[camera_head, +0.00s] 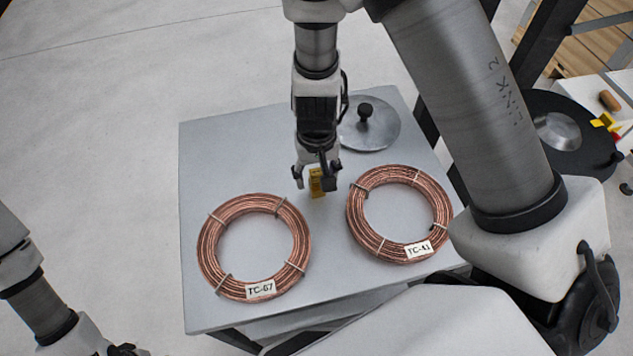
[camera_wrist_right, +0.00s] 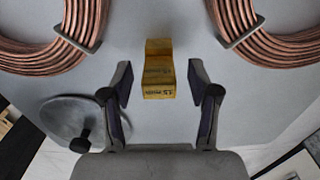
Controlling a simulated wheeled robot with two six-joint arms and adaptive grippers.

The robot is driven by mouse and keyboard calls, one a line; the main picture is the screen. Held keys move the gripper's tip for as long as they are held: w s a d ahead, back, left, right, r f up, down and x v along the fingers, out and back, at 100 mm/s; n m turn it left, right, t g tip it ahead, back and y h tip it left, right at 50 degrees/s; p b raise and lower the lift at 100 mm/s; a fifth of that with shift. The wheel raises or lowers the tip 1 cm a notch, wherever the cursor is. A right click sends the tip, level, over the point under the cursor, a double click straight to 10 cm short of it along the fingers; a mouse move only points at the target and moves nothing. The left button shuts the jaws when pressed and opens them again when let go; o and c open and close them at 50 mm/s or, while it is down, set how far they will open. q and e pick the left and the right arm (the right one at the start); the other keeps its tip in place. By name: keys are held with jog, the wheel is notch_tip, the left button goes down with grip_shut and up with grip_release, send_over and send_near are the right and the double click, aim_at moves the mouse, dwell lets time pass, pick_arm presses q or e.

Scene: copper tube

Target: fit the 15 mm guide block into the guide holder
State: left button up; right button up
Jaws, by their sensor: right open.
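The yellow guide block (camera_wrist_right: 158,72), marked 15 mm, stands on the grey table between the two copper coils. In the head view the block (camera_head: 316,187) is partly hidden behind my right gripper (camera_head: 316,180). In the right wrist view the open fingers of this gripper (camera_wrist_right: 160,82) are on either side of the block, with a gap on each side. I cannot make out the guide holder for certain. My left arm shows at the lower left of the head view, but its fingers do not.
Copper coils TC-67 (camera_head: 208,250) and TC-41 (camera_head: 355,215) lie left and right of the block. A round metal plate with a black knob (camera_head: 383,130) lies behind. A black disc (camera_head: 535,108) and a white surface with small yellow and red parts (camera_head: 606,120) are at right.

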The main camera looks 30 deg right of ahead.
jog(key=shift+f, duration=0.4)
jog(key=shift+r, duration=0.1)
grip_shut()
jog(key=shift+r, duration=0.15)
